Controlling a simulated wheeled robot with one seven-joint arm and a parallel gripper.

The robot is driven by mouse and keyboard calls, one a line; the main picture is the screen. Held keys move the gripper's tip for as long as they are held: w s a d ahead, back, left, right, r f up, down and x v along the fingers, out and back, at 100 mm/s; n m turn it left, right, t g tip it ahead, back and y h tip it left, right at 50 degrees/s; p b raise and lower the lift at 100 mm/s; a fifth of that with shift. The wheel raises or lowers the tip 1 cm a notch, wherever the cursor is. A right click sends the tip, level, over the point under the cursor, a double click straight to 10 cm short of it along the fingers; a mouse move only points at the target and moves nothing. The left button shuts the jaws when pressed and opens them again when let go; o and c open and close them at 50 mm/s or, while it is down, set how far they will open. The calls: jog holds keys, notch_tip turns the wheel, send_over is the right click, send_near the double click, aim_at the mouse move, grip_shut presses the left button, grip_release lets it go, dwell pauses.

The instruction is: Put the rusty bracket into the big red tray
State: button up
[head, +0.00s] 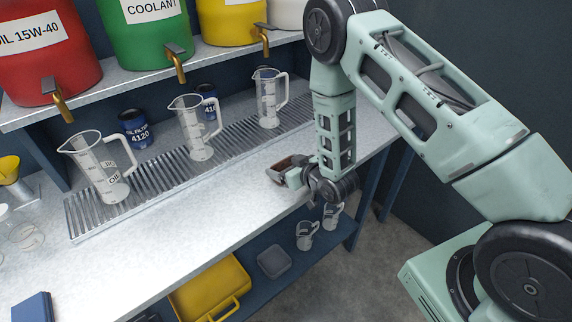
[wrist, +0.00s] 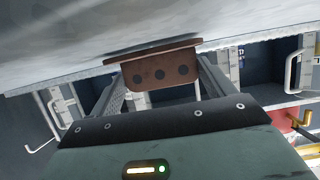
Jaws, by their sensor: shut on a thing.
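The rusty bracket (wrist: 160,70) is a brown-red angled plate with a row of dark holes, seen in the wrist view between my gripper's fingers. In the head view the bracket (head: 288,165) shows as a small brown piece at the tip of my gripper (head: 285,172). My gripper is shut on it, low over the right part of the pale workbench; I cannot tell whether the bracket touches the top. No big red tray can be made out in either view.
Several clear measuring jugs (head: 192,130) stand on a metal drain grate (head: 160,180) along the workbench (head: 225,215). Blue cans (head: 137,128) stand behind them. Large coloured drums (head: 140,38) with taps sit on the shelf above. A yellow case (head: 212,290) lies below. The bench's front middle is clear.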

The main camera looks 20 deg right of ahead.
jog(key=shift+f, duration=0.2)
jog(key=o, duration=1.1)
